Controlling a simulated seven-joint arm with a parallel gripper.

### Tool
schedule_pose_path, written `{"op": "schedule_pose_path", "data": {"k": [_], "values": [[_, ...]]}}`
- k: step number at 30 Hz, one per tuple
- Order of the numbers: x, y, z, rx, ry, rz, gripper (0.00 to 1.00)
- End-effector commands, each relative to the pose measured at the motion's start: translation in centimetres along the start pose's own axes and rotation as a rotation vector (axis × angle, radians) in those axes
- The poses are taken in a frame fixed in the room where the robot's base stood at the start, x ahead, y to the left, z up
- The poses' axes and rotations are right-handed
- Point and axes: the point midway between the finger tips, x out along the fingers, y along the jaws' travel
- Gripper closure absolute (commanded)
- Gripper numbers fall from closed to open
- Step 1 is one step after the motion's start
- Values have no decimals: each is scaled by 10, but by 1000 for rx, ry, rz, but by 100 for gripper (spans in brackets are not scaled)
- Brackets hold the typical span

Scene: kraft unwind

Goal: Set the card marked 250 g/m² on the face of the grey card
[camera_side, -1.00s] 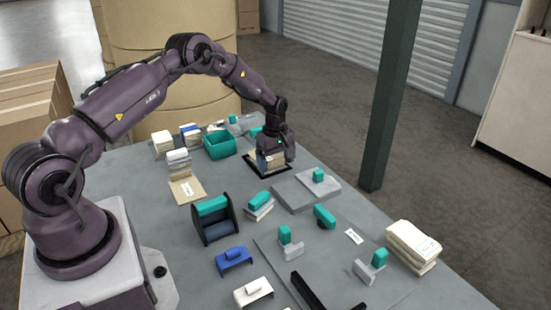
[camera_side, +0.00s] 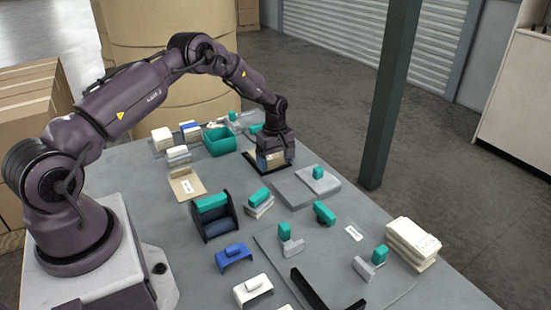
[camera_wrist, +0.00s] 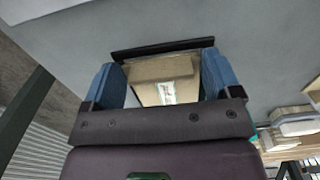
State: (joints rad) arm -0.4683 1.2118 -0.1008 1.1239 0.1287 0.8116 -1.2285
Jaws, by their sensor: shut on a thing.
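My gripper (camera_side: 270,163) is low over a black-edged holder (camera_side: 252,164) near the back of the table. In the wrist view my blue fingers (camera_wrist: 165,85) are shut on a kraft-brown card (camera_wrist: 163,68) with a white label (camera_wrist: 167,92). The label's print is too small to read, so I cannot confirm it says 250 g/m². I cannot tell whether the held card touches the holder. A flat grey slab (camera_side: 291,193) lies to the right of my gripper; it may be the grey card. Part of its top is covered by a lighter plate (camera_side: 328,186) with a teal knob.
A labelled kraft sheet (camera_side: 181,178) lies to the left, near a teal bin (camera_side: 218,144). A black stand with a teal top (camera_side: 211,203), a blue bracket (camera_side: 233,258) and a paper stack (camera_side: 412,240) stand toward the front. A green post (camera_side: 388,100) rises behind the table.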

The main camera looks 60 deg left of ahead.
Motion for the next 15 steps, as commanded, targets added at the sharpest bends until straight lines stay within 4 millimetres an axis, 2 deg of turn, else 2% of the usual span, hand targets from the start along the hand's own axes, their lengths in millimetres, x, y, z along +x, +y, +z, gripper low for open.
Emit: {"op": "schedule_pose_path", "data": {"k": [15], "values": [[6,0,0,1,0,-1,38]]}}
